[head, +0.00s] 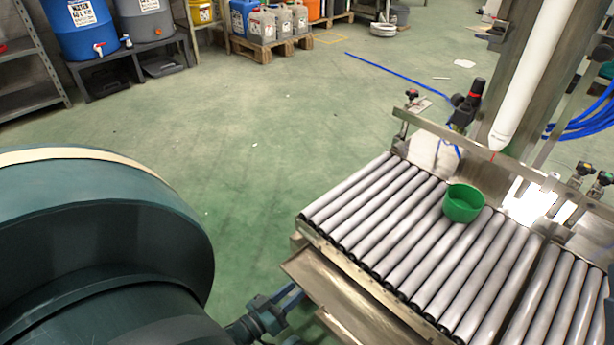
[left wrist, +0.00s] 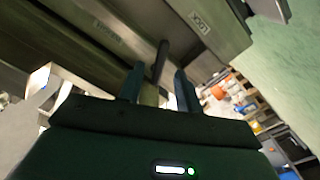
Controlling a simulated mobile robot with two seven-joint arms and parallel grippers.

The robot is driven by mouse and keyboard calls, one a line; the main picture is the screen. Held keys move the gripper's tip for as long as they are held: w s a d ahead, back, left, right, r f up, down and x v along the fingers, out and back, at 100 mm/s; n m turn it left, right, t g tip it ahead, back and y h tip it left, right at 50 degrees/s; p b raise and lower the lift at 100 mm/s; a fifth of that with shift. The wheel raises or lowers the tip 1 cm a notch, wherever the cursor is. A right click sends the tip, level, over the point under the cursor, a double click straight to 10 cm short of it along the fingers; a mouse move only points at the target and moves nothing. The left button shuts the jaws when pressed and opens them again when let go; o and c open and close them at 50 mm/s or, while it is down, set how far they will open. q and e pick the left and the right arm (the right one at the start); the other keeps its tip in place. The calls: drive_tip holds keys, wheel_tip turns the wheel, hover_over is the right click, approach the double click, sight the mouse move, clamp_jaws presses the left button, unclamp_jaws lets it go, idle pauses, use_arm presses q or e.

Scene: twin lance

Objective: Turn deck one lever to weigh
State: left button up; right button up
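In the left wrist view my left gripper (left wrist: 160,88) has its two fingers apart, with a dark upright bar (left wrist: 161,60), likely the lever, showing between and beyond their tips. I cannot tell whether the fingers touch it. The bar stands against a metal frame with a small label (left wrist: 197,23) that looks like "LOCK". In the head view, dark parts that look like my left gripper (head: 268,317) show small at the bottom edge, left of the roller deck (head: 392,215); the bar is not clear there. My right gripper is not in view.
A green cup (head: 462,203) stands on the rollers. A white tube (head: 531,75) hangs over the deck's back, near metal posts and small valves (head: 584,170). Drums and jugs (head: 262,25) line the far wall. The green floor (head: 240,110) between is mostly clear.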

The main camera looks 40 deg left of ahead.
use_arm(q)
drive_tip(key=shift+w+d+b, duration=0.2)
drive_tip(key=shift+w+b, duration=0.25)
drive_tip(key=shift+w, duration=2.3)
drive_tip(key=shift+c, duration=0.5)
clamp_jaws()
